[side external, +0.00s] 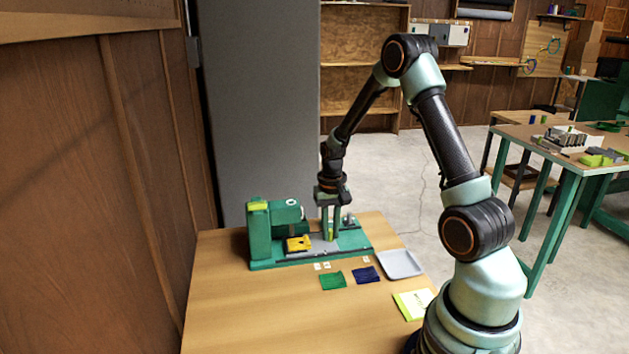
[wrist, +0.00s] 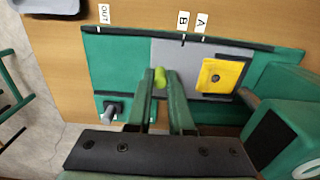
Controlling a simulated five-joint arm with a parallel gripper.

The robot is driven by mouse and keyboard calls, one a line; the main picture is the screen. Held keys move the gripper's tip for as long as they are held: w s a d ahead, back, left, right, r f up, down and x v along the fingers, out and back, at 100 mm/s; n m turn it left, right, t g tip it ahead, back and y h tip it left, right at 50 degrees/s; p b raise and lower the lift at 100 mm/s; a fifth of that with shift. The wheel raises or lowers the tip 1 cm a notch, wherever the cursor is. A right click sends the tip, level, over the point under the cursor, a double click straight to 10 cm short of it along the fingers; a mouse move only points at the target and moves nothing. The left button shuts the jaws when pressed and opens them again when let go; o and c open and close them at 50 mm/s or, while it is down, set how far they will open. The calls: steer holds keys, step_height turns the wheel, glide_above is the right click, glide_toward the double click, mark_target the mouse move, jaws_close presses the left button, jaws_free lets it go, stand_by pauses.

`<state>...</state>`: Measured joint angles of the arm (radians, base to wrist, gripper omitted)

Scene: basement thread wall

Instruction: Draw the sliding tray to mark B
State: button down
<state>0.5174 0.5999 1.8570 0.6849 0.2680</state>
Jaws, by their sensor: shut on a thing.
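The grey sliding tray (wrist: 172,55) lies in a green base (wrist: 125,62) and carries a yellow block (wrist: 220,75) with a small hole. It also shows in the side view (side external: 322,243). A yellow-green knob (wrist: 160,77) stands near the tray's left end in the wrist view. My gripper (wrist: 165,82) is shut on this knob, with its fingers pointing down in the side view (side external: 331,236). Label B (wrist: 183,18) lies between label A (wrist: 202,22) and label OUT (wrist: 104,13). The tray's left end lies between B and OUT.
A green machine head (side external: 260,230) stands at one end of the base. A dark peg (wrist: 113,108) stands at the other end. A green cloth (side external: 332,281), a blue cloth (side external: 366,274), a grey dish (side external: 401,264) and a yellow-green card (side external: 412,304) lie in front.

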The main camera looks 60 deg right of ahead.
steer(key=c, duration=0.8)
jaws_free()
steer(key=shift+r, duration=0.15)
steer(key=shift+r, duration=2.9)
step_height(320, 180, up, 4)
